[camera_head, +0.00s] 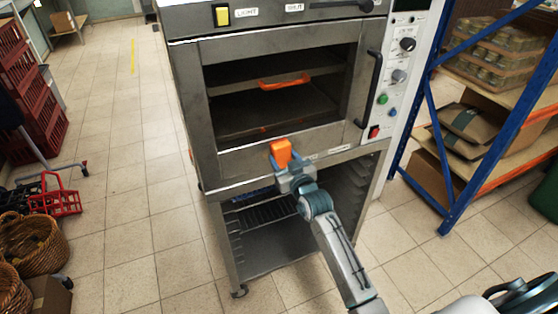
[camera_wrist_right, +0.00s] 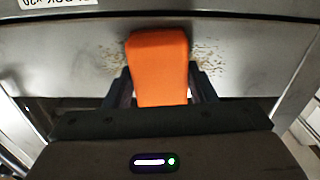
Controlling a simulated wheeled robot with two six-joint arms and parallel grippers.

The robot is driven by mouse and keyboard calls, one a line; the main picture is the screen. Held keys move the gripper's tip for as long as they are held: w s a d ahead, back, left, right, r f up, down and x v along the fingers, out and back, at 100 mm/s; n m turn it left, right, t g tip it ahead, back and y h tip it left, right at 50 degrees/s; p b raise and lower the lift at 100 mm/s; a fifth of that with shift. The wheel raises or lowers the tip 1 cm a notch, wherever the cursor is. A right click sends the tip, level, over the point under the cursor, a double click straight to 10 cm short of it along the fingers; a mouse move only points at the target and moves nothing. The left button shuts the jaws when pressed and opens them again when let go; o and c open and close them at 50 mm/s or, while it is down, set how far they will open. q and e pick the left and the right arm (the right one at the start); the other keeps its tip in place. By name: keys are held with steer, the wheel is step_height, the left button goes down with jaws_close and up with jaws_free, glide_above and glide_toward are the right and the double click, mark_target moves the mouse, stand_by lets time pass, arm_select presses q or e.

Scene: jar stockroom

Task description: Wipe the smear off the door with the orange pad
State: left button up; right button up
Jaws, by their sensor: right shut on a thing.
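The orange pad (camera_head: 281,152) is at the lower frame of the oven door (camera_head: 236,162), below the glass window. My right gripper (camera_head: 291,170) is shut on the pad, which also shows upright between the fingers in the right wrist view (camera_wrist_right: 158,68). A brown speckled smear (camera_wrist_right: 208,60) shows on the metal on both sides of the pad in that view; the part behind the pad is hidden. The pad is at or very close to the door face; I cannot tell whether it touches. My left gripper is not in view.
The oven stands on an open metal stand (camera_head: 265,244) with rack runners. A control panel with knobs (camera_head: 399,76) is right of the door, beside a long door handle (camera_head: 374,88). A blue-framed shelf (camera_head: 425,120) stands at right. Baskets (camera_head: 32,243) and red crates lie left; tiled floor between is clear.

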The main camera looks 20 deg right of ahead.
mark_target(301, 144)
steer(key=shift+w+d+b, duration=0.15)
steer(key=shift+d+b, duration=0.2)
steer(key=shift+d, duration=3.5)
steer(key=shift+a+r, duration=0.1)
steer(key=shift+r, duration=0.05)
steer(key=shift+a+p, duration=0.35)
steer(key=shift+a, duration=0.4)
steer(key=shift+a+p, duration=0.45)
steer(key=shift+a, duration=1.45)
steer(key=shift+s+a+p, duration=0.15)
steer(key=shift+a+p, duration=0.15)
steer(key=shift+a, duration=2.25)
steer(key=shift+s+a+p, duration=0.15)
steer(key=shift+a+p, duration=0.15)
steer(key=shift+a, duration=2.2)
steer(key=shift+s+d, duration=0.1)
